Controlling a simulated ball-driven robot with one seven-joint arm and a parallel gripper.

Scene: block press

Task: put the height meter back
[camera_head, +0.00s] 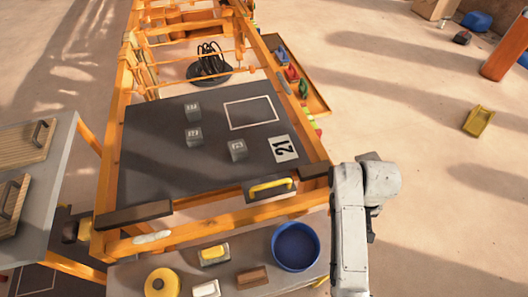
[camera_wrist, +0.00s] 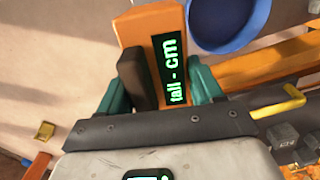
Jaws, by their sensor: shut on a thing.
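The height meter (camera_wrist: 145,35) is an orange bar with a black display reading "tall - cm" in green letters, seen in the wrist view. My gripper (camera_wrist: 158,82) has teal fingers on either side of it and is shut on it. A dark brown part (camera_wrist: 131,75) sits against the bar's left side, between the fingers. In the head view my arm is at the right of the bench, and I cannot make out the gripper or the meter there.
The lower shelf (camera_head: 190,265) holds a blue bowl (camera_head: 296,246) and small items. A side tray (camera_head: 292,75) is at right.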

